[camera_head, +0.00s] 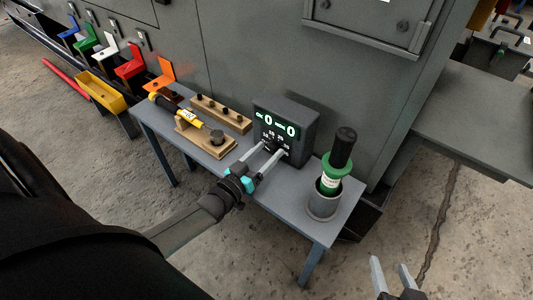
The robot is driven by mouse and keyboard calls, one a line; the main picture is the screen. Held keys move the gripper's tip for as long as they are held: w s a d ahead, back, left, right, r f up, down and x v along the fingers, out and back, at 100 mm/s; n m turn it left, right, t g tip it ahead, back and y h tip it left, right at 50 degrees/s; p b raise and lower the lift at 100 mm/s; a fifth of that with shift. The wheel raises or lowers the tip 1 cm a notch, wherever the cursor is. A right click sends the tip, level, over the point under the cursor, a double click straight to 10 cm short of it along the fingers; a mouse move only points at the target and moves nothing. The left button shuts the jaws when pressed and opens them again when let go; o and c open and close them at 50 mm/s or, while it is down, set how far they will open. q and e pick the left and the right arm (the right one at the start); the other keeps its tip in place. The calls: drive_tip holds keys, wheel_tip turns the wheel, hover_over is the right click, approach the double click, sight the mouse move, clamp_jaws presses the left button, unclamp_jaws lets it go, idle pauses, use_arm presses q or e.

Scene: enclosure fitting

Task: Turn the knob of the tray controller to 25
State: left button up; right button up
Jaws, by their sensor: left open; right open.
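The tray controller (296,110) is a dark grey box standing on the small grey table. Its front display shows two large 0 digits, with smaller numbers below them. My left gripper (273,150) is open, with its two fingers reaching to the lower front of the controller. A dark knob (270,145) shows partly between the fingertips; its pointer is too small to read. I cannot tell whether the fingers touch it. My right gripper (391,272) is open and empty at the bottom right, away from the table.
A green and black tool (331,165) stands in a grey cup (322,206) right of the controller. A yellow tool (187,117) and wooden blocks (221,113) lie to the left. A grey cabinet (237,50) rises behind. Open floor lies in front.

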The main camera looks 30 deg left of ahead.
use_arm(q)
drive_tip(key=shift+w, duration=0.1)
clamp_jaws()
idle(0.7)
